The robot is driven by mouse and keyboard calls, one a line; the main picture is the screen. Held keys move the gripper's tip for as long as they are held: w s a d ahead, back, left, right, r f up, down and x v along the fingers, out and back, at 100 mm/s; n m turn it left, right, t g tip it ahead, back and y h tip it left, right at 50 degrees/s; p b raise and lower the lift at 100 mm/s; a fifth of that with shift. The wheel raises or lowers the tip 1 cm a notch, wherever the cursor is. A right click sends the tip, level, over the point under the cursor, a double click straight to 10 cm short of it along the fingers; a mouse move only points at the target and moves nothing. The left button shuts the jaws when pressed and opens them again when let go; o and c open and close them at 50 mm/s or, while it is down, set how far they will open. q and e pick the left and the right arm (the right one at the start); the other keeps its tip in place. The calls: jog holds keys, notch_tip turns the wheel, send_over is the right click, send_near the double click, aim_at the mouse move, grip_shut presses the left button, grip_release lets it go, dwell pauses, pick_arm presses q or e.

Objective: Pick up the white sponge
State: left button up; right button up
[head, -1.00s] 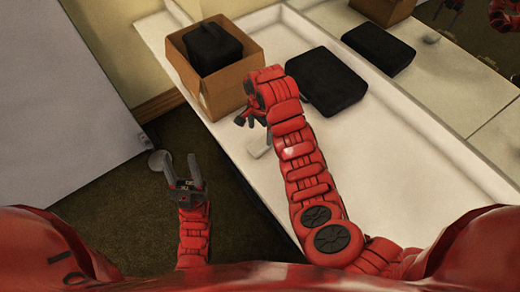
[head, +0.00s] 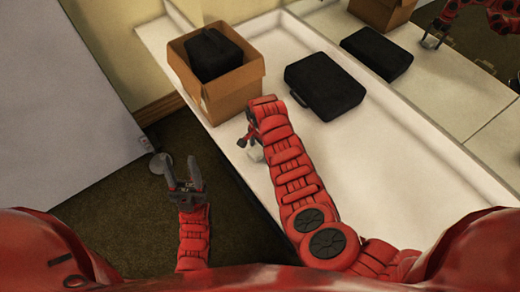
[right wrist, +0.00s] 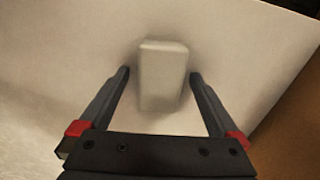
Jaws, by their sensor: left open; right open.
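The white sponge (right wrist: 163,75) lies on the white counter (head: 360,165). In the right wrist view it is a pale block with its near part between the two fingertips of my right gripper (right wrist: 160,75), with a gap on each side. In the head view the sponge (head: 256,153) is partly hidden by my right gripper (head: 247,143), which is low over the counter in front of the cardboard box. My right gripper is open. My left gripper (head: 183,170) is open and empty, over the dark floor left of the counter.
A cardboard box (head: 232,98) with a black case (head: 212,53) in it stands behind my right gripper. Another black case (head: 325,85) lies on the counter to the right. A mirror (head: 440,85) behind the counter reflects the scene. The counter's right part is clear.

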jog(key=c, duration=1.4)
jog(key=shift+c, duration=0.2)
jog(key=shift+r, duration=0.1)
jog(key=shift+w+r+b, duration=0.1)
jog(key=shift+r+b, duration=0.5)
jog(key=shift+r, duration=0.2)
jog(key=shift+r+b, duration=0.45)
jog(key=shift+r, duration=0.1)
jog(key=s+a, duration=0.2)
jog(key=s+a+b, duration=0.1)
jog(key=s, duration=0.1)
jog(key=shift+s+r, duration=0.1)
jog(key=shift+r, duration=0.3)
jog(key=shift+s+a+r+p, duration=0.35)
jog(key=shift+s+a+p, duration=0.1)
jog(key=shift+s+p, duration=0.2)
jog(key=shift+s+a+r+p, duration=0.35)
jog(key=shift+s+a+p, duration=0.05)
jog(key=shift+s+p, duration=0.2)
jog(key=s+a+p, duration=0.2)
jog(key=s+a, duration=0.2)
jog(key=s, duration=0.2)
jog(key=shift+s+a, duration=0.25)
jog(key=shift+a, duration=0.1)
